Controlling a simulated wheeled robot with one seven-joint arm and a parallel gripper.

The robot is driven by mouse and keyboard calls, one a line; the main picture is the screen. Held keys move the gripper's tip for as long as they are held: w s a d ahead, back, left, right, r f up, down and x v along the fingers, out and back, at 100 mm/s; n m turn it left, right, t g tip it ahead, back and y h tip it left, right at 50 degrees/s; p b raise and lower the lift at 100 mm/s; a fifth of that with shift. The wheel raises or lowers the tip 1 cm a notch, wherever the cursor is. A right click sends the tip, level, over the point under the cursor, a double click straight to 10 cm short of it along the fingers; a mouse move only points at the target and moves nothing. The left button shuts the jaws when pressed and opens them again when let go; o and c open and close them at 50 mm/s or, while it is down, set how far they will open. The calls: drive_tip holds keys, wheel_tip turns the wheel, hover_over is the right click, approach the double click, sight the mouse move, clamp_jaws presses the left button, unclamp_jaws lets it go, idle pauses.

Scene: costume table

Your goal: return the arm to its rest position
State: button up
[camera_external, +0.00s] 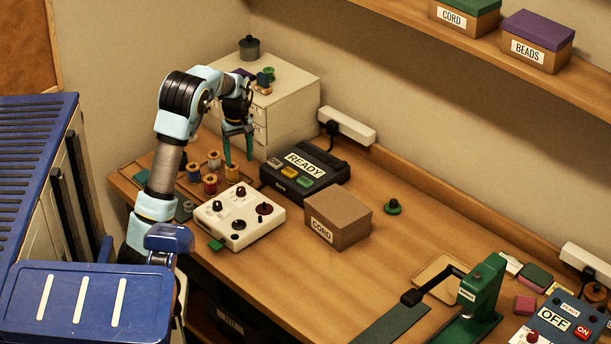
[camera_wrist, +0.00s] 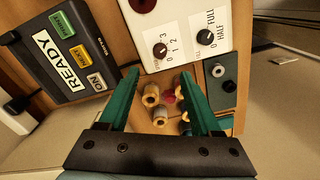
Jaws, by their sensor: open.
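My arm (camera_external: 168,165) is raised and bent over the left end of the table, with its end pointing down. My gripper (camera_external: 238,163) has green fingers and hangs above the table beside the white drawer unit. In the wrist view my gripper (camera_wrist: 165,85) is open, its two green fingers apart. Several thread spools (camera_wrist: 160,95) show between the fingers, below them on the table; nothing is held. In the outside view the spools (camera_external: 211,183) stand by the white control box.
A white drawer unit (camera_external: 290,98) stands close behind my gripper. The READY device (camera_external: 306,172), white control box (camera_external: 238,215) and CORD box (camera_external: 338,218) stand nearby. A green press (camera_external: 480,300) is at the front right. The table (camera_external: 415,225) has clear room in the middle.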

drive_tip(key=shift+a, duration=0.1)
drive_tip(key=s+a+f+m, duration=0.3)
drive_tip(key=s+a, duration=0.5)
drive_tip(key=s+a+f+m+t, duration=0.1)
drive_tip(key=s+a+f+m, duration=0.1)
drive_tip(key=s+a, duration=0.6)
drive_tip(key=shift+s+f+m+t, duration=0.3)
drive_tip(key=shift+s+f+m, duration=0.15)
drive_tip(key=shift+f, duration=0.35)
